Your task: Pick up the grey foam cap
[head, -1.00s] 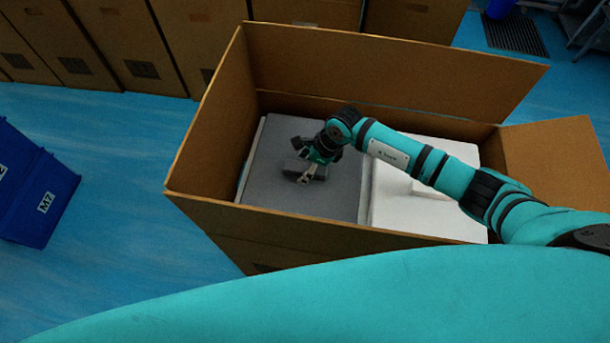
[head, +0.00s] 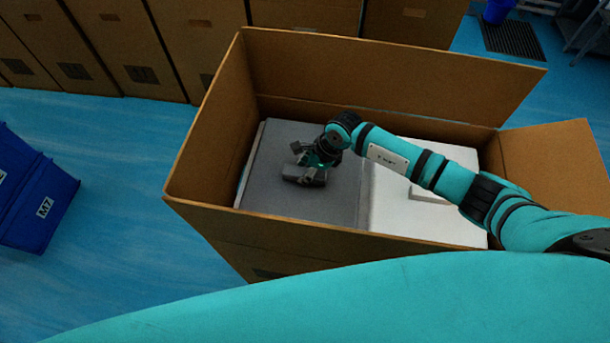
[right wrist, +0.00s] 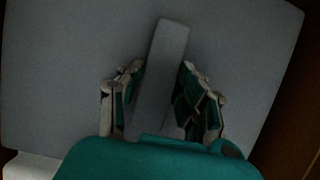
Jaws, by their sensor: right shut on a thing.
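The grey foam cap (head: 285,202) is a flat grey slab with a raised bar, lying in the left part of the open cardboard box. My right gripper (head: 306,167) is over the middle of the cap. In the right wrist view the fingers of the gripper (right wrist: 161,72) stand on both sides of the raised bar of the cap (right wrist: 80,70), shut on it. The arm hides part of the cap in the head view. My left gripper is not in view.
The cardboard box (head: 215,130) has upright walls around the cap and an open flap (head: 552,160) at right. A white foam piece (head: 400,212) lies beside the cap. Blue bins (head: 35,195) stand on the floor at left; more cartons (head: 310,15) stand behind.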

